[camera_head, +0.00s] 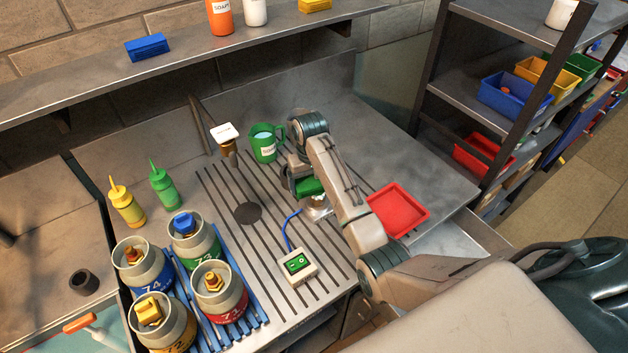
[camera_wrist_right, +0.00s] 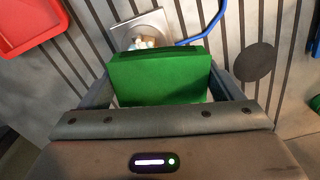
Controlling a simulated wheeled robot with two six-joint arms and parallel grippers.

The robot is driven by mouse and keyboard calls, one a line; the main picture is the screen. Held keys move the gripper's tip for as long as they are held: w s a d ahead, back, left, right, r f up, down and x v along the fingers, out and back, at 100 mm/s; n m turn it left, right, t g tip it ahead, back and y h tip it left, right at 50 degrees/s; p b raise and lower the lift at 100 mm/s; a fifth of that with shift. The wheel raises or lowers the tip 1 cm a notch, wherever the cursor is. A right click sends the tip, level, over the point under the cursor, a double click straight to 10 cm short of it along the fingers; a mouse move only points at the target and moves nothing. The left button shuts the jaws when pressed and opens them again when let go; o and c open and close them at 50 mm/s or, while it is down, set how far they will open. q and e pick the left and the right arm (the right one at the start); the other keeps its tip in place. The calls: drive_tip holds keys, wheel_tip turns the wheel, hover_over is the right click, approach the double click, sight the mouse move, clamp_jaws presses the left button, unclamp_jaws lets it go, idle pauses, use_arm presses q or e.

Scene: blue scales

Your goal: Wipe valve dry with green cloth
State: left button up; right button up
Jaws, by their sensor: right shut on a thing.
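My right gripper (camera_head: 302,178) is shut on the green cloth (camera_head: 310,188), a thick block-like pad. In the right wrist view the cloth (camera_wrist_right: 160,76) sits between the two fingers. The gripper is over the drain board, just above a small square metal plate (camera_head: 318,212). The plate (camera_wrist_right: 126,35) carries a small pale, tan-and-white object (camera_wrist_right: 146,42), perhaps a valve; the cloth partly hides it. I cannot tell whether the cloth touches it. Several gas canisters with coloured valves, such as a blue valve (camera_head: 184,224), stand at the left. My left gripper is out of view.
A red tray (camera_head: 424,218) lies right of my arm. Yellow (camera_head: 125,206) and green bottles (camera_head: 163,188) stand left.

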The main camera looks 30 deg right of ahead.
drive_tip(key=shift+a, duration=0.15)
drive_tip(key=shift+r, duration=2.5)
